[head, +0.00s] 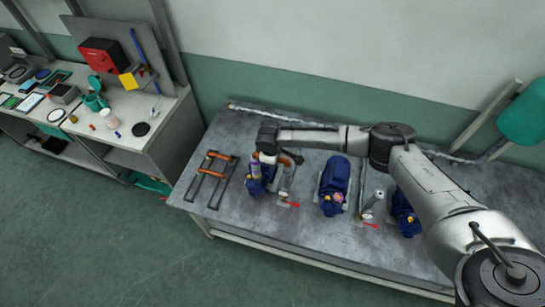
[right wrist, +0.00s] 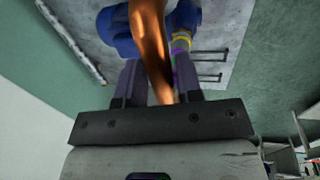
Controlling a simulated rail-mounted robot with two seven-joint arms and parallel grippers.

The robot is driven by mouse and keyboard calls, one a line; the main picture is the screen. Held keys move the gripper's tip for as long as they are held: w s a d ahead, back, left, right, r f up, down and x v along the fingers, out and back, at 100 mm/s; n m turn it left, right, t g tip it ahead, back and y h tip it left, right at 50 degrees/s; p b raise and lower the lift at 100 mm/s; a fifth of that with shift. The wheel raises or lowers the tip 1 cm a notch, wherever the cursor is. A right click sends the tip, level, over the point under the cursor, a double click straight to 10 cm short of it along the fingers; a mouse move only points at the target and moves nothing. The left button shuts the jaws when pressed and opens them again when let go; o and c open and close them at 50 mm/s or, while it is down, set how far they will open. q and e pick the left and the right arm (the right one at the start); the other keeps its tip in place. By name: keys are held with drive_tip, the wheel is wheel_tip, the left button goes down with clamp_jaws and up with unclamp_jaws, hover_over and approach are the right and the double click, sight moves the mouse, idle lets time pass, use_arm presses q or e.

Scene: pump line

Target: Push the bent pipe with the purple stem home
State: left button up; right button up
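The bent pipe (right wrist: 152,45) is copper-coloured and curves between the two dark fingers of my right gripper (right wrist: 160,82) in the right wrist view. The fingers appear closed on it. A purple band (right wrist: 178,66) and a yellow ring (right wrist: 181,40) show on a stem just beside the right-hand finger. In the head view my right arm reaches across to the leftmost blue pump (head: 258,180), with its gripper (head: 267,157) just above it. My left gripper is out of view.
The grey workbench (head: 240,232) also holds a middle blue pump (head: 334,185), a right blue pump (head: 405,213) partly behind my arm, and red-handled valves (head: 371,225). A rack with orange bars (head: 211,175) lies at the left. A cluttered side table (head: 120,135) stands further left.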

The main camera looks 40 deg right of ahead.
drive_tip(key=shift+o, duration=0.2)
drive_tip(key=o, duration=0.3)
drive_tip(key=shift+o, duration=1.1)
drive_tip(key=shift+r, duration=0.15)
drive_tip(key=r+p, duration=0.3)
drive_tip(key=p, duration=0.1)
drive_tip(key=shift+s+a, duration=0.15)
drive_tip(key=shift+a, duration=0.1)
drive_tip(key=r+p, duration=0.1)
drive_tip(key=p, duration=0.1)
drive_tip(key=r+p, duration=0.1)
drive_tip(key=shift+s+a+r+p, duration=0.2)
drive_tip(key=shift+a+r+p, duration=0.05)
drive_tip(key=shift+r+p, duration=0.05)
